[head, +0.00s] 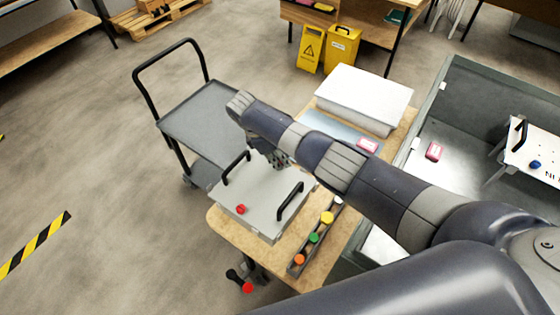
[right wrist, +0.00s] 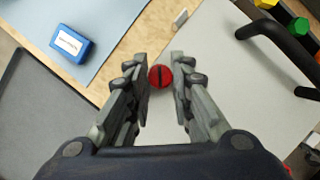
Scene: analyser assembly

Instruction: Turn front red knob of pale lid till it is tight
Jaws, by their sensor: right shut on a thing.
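The pale lid (head: 262,208) with two black handles lies on the wooden table. One red knob (head: 240,209) shows at its near-left end in the head view, apart from my gripper. My right gripper (head: 279,163) is over the lid's far end and is shut on another red knob (right wrist: 160,76). In the right wrist view the fingertips press that slotted knob from both sides, above the pale lid (right wrist: 235,75). In the head view my arm and gripper hide this knob. My left gripper is not in view.
A tray of coloured knobs (head: 297,262) lies right of the lid. A blue box (right wrist: 72,43) and a pink box (head: 367,145) lie on a pale blue mat. A white stack (head: 366,97) stands behind. A grey trolley (head: 208,115) stands left of the table.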

